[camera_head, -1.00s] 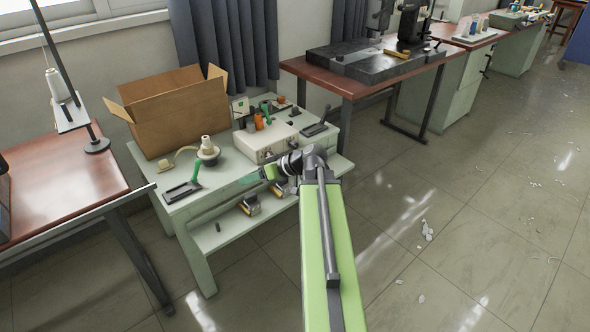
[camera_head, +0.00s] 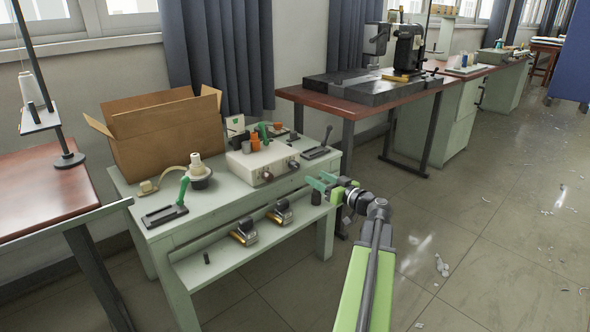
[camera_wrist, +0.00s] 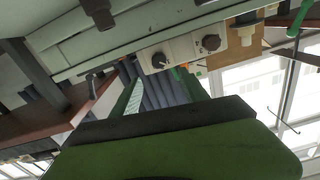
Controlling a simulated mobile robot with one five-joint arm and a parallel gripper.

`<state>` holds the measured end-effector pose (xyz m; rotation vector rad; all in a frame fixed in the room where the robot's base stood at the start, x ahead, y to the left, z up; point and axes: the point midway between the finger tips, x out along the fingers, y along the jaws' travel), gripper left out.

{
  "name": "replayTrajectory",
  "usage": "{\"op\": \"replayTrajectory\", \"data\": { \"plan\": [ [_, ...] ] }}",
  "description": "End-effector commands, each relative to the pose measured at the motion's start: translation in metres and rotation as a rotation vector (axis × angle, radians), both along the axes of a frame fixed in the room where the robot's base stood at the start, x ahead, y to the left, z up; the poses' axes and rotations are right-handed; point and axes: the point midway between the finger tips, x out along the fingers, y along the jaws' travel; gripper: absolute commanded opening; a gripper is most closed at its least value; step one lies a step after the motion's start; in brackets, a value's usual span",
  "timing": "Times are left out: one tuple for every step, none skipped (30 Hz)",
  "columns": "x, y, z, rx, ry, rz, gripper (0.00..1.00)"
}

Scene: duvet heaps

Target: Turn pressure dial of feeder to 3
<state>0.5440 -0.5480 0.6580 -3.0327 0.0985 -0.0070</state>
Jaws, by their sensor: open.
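The feeder looks to be the white box (camera_head: 262,160) on the pale green table, with two dark dials on its front. In the wrist view, which looks upside down, its front shows one dial (camera_wrist: 158,60) and another dial (camera_wrist: 211,42). My gripper (camera_head: 322,182) is open and empty, with green fingers, in front of the table and to the right of and below the dials. Its fingers also show in the wrist view (camera_wrist: 160,92), apart from the dials.
The green table (camera_head: 225,196) also holds a cardboard box (camera_head: 165,135), a white spool-like part on a dark base (camera_head: 198,172) and a green-handled tool (camera_head: 168,213). Two devices sit on its lower shelf (camera_head: 225,275). Open floor (camera_head: 480,235) lies to the right.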

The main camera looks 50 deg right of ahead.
Motion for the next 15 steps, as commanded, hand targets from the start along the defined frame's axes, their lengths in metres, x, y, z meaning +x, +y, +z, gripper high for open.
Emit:
{"op": "replayTrajectory", "data": {
  "plan": [
    [0.015,-0.003,0.0,0.0,0.0,0.003,0.52],
    [0.022,-0.004,0.0,0.0,0.0,0.002,0.52],
    [0.032,-0.005,0.0,0.0,0.0,0.001,0.52],
    [0.039,-0.006,0.0,0.0,0.0,0.001,0.52],
    [0.047,-0.007,0.0,0.0,0.0,0.0,0.52],
    [0.057,-0.008,0.0,0.0,0.001,0.0,0.52],
    [0.064,-0.008,0.0,0.0,0.0,-0.001,0.52],
    [0.071,-0.009,0.0,0.0,0.0,-0.001,0.52],
    [0.08,-0.01,0.0,0.0,0.0,-0.001,0.52],
    [0.085,-0.01,0.0,0.001,0.0,-0.001,0.52],
    [0.091,-0.01,0.0,0.0,0.0,-0.002,0.52],
    [0.097,-0.011,0.0,0.001,0.0,-0.002,0.52],
    [0.102,-0.011,0.0,0.001,0.0,-0.002,0.52],
    [0.105,-0.011,0.0,0.001,0.0,-0.002,0.52],
    [0.109,-0.011,0.0,0.001,0.0,-0.003,0.52]
  ]
}}
